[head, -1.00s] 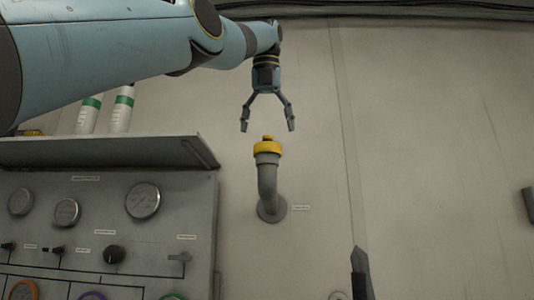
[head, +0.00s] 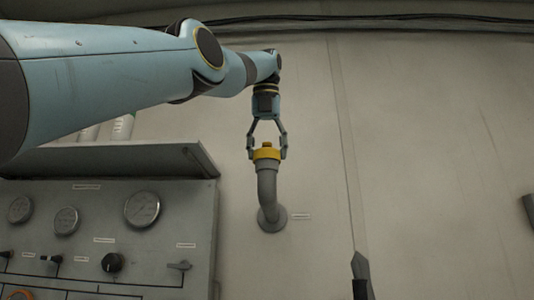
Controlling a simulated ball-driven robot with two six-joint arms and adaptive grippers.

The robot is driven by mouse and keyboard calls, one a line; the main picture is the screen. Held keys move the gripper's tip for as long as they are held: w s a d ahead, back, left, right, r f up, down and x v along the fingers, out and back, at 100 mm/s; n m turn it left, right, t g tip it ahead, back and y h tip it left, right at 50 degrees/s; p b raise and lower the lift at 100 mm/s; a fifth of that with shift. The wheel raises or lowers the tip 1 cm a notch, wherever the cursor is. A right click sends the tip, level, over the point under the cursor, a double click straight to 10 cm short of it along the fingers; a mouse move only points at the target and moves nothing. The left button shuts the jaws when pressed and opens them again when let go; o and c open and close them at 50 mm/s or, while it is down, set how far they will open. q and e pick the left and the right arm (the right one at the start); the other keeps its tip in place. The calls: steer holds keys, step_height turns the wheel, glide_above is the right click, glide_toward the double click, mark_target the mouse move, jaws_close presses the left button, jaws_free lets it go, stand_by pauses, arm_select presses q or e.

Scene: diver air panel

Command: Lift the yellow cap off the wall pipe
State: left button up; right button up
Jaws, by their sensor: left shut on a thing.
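The yellow cap (head: 266,154) sits on the upturned top end of the grey wall pipe (head: 267,186), which bends out of a round flange on the wall. My left gripper (head: 267,156) comes down from above and is shut on the cap, with one finger on each side of it. The cap's top knob shows between the fingers. No gap shows between cap and pipe. My right gripper is not clearly in view; only a dark pointed part shows at the bottom, right of the pipe.
A grey panel (head: 110,232) with gauges (head: 142,208), a black knob (head: 112,262) and a small lever (head: 180,265) stands left of the pipe, under a sloping hood (head: 110,160). White cylinders (head: 122,127) stand behind the hood. The wall right of the pipe is mostly bare.

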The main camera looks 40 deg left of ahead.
mark_target(270, 144)
arm_select(q)
steer(key=shift+r+p, duration=0.5)
steer(key=r+p, duration=0.4)
steer(key=shift+w+d+r, duration=0.1)
steer(key=shift+d+r, duration=0.05)
steer(key=shift+d, duration=0.25)
steer(key=w+d+r+p, duration=0.2)
steer(key=d+r+p, duration=0.3)
steer(key=d+p, duration=0.4)
steer(key=shift+w+d+r, duration=0.3)
steer(key=shift+d+r, duration=0.05)
steer(key=shift+d, duration=0.45)
arm_select(e)
step_height(270, 144, up, 14)
steer(key=shift+w, duration=0.4)
arm_select(q)
steer(key=shift+f, duration=0.1)
